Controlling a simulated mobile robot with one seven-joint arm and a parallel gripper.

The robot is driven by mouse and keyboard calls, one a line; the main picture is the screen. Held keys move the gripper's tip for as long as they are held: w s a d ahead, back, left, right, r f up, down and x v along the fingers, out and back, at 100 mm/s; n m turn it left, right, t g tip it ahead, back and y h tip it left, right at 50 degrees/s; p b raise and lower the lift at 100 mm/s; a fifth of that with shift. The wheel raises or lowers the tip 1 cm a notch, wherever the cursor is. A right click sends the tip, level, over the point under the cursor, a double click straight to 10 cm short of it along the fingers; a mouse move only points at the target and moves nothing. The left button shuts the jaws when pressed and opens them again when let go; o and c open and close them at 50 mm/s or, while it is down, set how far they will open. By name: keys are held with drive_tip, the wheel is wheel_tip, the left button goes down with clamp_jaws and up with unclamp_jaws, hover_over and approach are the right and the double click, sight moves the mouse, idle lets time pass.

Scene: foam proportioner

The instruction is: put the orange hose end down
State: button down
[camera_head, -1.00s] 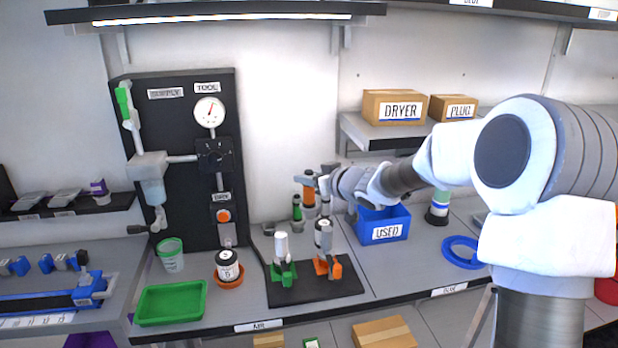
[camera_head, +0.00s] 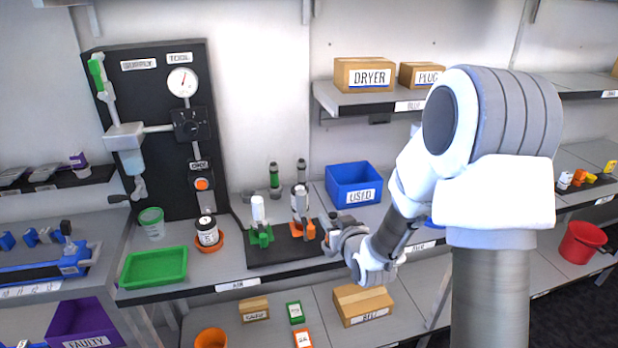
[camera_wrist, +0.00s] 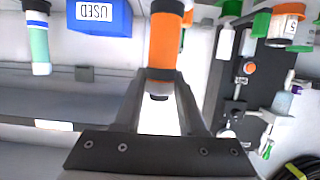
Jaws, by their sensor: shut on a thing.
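The orange hose end (camera_wrist: 166,42) is an orange cylinder with dark ends, between my fingers in the wrist view. My gripper (camera_wrist: 160,88) is shut on its lower dark part. In the head view my gripper (camera_head: 333,232) is low, just right of the black mat and in front of the blue USED bin. The hose end cannot be clearly told apart there from the orange stand (camera_head: 303,231) beside my gripper. The wrist view does not clearly show it resting on anything.
The black mat (camera_head: 270,250) holds a green stand (camera_head: 260,237) and the orange stand, each with a bottle. The blue USED bin (camera_head: 353,184) is behind. A green tray (camera_head: 155,268) is left.

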drive_tip(key=s+d+f+m+h+b, duration=0.1)
drive_tip(key=s+d+f+b, duration=0.1)
drive_tip(key=f+b, duration=0.3)
drive_tip(key=s+d+f+m+h+b, duration=0.1)
drive_tip(key=f+b, duration=0.4)
drive_tip(key=f, duration=0.7)
drive_tip(key=shift+s+d+h, duration=0.4)
drive_tip(key=shift+s+d, duration=0.5)
drive_tip(key=shift+d, duration=0.05)
drive_tip(key=shift+d+r, duration=0.1)
